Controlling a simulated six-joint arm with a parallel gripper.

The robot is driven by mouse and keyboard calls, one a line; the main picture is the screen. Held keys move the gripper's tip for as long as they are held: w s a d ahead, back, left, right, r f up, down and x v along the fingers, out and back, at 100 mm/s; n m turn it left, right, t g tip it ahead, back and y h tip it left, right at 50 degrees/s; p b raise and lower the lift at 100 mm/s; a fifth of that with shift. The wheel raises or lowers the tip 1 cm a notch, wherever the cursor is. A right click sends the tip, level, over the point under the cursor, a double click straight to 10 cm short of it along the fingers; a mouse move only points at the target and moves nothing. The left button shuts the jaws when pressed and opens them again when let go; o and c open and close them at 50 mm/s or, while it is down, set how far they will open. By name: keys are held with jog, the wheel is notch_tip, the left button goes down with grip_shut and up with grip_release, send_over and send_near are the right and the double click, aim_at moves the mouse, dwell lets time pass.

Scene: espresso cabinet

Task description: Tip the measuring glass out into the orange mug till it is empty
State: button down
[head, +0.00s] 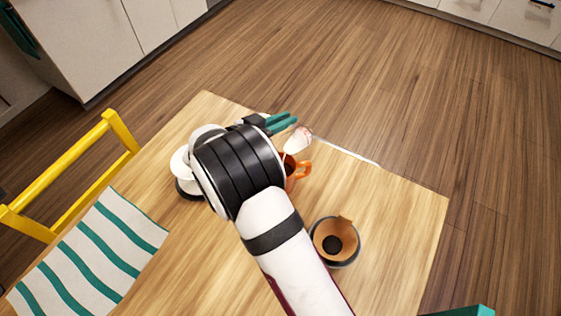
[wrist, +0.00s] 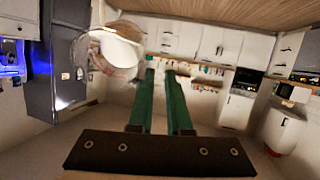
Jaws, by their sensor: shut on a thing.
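The measuring glass (head: 299,139) is clear with whitish content. In the head view it is tilted over the orange mug (head: 301,168), close above its rim. My gripper (head: 290,120) has teal fingers shut on the measuring glass near the far table edge. In the wrist view the fingers (wrist: 159,75) are close together and the glass (wrist: 112,52) is at upper left, with a white patch inside. The exact grip point is unclear. My arm hides the left part of the mug, and whether a stream falls cannot be told.
A cup with a brown paper filter (head: 335,238) and dark matter in it stands to the right of my arm. A white object with a dark base (head: 183,172) is partly hidden at left. A striped cloth (head: 92,250) and a yellow chair (head: 75,175) are at left. The right table corner is clear.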

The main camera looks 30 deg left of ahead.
jog(key=shift+s+a+r+t, duration=0.2)
jog(key=shift+s+r+t, duration=0.05)
jog(key=shift+s+t, duration=0.5)
dwell(0.4)
jog(key=shift+s+a+r+t+h, duration=0.15)
jog(key=shift+s+t+h, duration=0.1)
jog(key=shift+t, duration=0.3)
jog(key=shift+s+r+t+h, duration=0.15)
jog(key=shift+s+t+h, duration=0.1)
jog(key=shift+t, duration=0.25)
dwell(0.8)
